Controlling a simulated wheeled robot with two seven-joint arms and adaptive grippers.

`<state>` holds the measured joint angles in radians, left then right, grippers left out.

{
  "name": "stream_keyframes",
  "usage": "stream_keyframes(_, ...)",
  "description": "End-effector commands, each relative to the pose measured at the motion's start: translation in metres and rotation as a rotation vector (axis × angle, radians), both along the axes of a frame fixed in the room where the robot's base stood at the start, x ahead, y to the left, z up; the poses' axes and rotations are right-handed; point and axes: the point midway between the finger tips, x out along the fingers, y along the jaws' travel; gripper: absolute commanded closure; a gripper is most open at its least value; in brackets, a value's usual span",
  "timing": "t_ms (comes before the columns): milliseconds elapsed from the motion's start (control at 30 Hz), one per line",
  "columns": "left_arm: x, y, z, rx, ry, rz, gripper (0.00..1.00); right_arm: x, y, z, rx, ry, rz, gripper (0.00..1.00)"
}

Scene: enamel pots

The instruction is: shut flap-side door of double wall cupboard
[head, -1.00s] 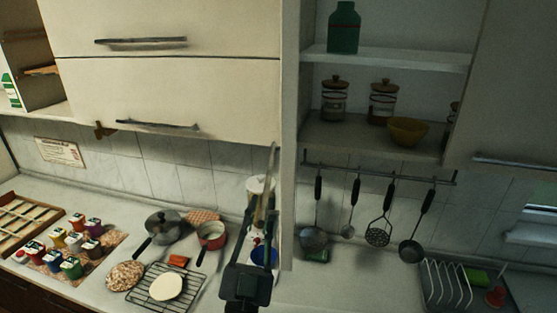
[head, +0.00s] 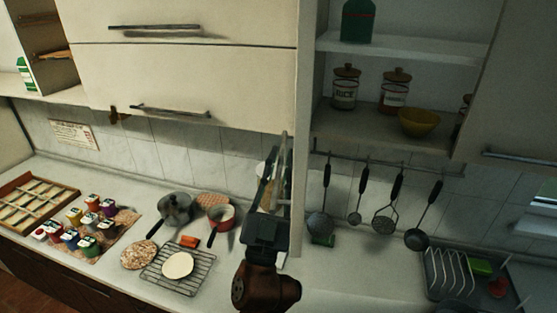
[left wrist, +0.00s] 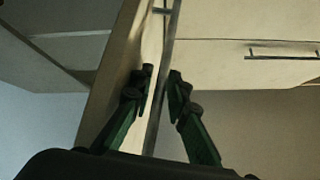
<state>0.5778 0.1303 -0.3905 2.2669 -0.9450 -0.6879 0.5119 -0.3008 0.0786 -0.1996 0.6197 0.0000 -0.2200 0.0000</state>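The flap-side door (head: 306,90) of the double wall cupboard stands open, seen almost edge-on beside the flap fronts (head: 180,80). The cupboard's shelves (head: 400,52) show behind it. A thin upright bar handle (head: 285,165) is on the door's outer side, partly hidden by my gripper. My left gripper (head: 275,165) is raised at the door's lower part. In the left wrist view its two fingers (left wrist: 162,74) stand on either side of the handle bar (left wrist: 158,105), with a gap showing between them. My right gripper is not in view.
Jars (head: 345,88) and a yellow bowl (head: 419,122) stand on the lower shelf. Utensils (head: 390,210) hang from a rail below. Pots (head: 176,208), a wire rack (head: 190,282) and spice jars (head: 90,225) occupy the counter. A dish rack (head: 450,272) stands at right.

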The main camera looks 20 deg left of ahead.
Motion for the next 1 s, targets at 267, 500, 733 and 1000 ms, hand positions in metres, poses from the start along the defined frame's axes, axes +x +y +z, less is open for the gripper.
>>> stream_keyframes(267, -0.0003, 0.0007, -0.0001, 0.000, 0.000, 0.001, 1.00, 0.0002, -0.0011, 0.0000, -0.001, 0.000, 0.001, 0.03)
stream_keyframes(500, -0.0003, 0.0006, -0.0004, 0.000, 0.000, 0.001, 1.00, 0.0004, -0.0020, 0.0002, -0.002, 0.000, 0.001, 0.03)
stream_keyframes(733, -0.0002, 0.0006, -0.0005, 0.001, 0.001, 0.001, 1.00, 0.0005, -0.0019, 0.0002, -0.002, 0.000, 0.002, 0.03)
stream_keyframes(1000, -0.0008, 0.0018, -0.0011, 0.000, 0.002, 0.018, 1.00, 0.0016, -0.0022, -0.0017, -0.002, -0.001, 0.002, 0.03)
